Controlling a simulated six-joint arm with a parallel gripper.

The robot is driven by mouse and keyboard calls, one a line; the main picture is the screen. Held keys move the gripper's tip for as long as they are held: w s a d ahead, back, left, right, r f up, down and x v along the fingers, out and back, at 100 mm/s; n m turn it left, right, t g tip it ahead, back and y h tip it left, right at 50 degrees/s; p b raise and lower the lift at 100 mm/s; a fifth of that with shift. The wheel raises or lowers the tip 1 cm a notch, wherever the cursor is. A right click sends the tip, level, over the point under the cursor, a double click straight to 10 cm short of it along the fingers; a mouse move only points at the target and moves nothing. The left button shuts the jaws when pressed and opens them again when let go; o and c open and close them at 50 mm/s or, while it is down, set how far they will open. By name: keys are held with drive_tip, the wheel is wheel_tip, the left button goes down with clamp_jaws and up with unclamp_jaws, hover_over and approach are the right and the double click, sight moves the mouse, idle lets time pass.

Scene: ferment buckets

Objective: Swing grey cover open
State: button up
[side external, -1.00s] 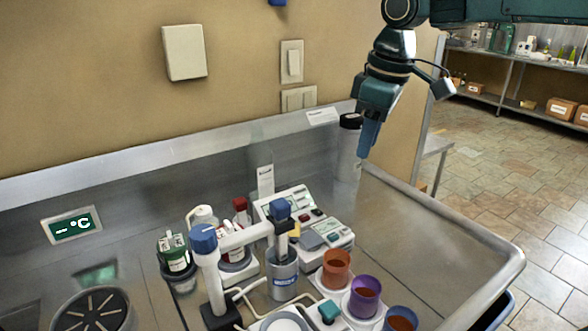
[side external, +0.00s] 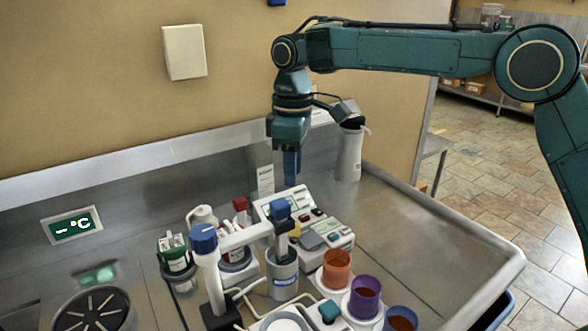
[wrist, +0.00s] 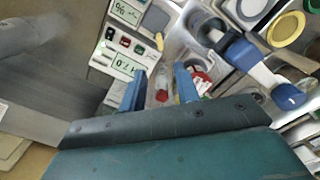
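A grey cover (side external: 312,241) lies flat on the white bench instrument (side external: 343,236), beside a yellow patch. I take this flap for the grey cover; it also shows near the top of the wrist view (wrist: 156,18). My gripper (side external: 291,180) points down above the back of the instrument, left of the cover and apart from it. In the wrist view its two blue fingers (wrist: 160,70) stand apart with nothing held between them. A red-capped bottle shows beyond the gap.
A blue-capped jointed stand (side external: 206,262) rises in front of the instrument. An orange cup (side external: 336,268), a purple cup (side external: 364,296) and a blue cup (side external: 401,319) stand in front. A white bottle (side external: 350,152) stands behind on the right. The right side of the steel sink is clear.

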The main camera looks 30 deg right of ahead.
sight(305, 232)
drive_tip(key=shift+f, duration=0.15)
wheel_tip(305, 232, down, 14)
drive_tip(key=shift+r, duration=0.25)
idle(0.4)
clamp_jaws()
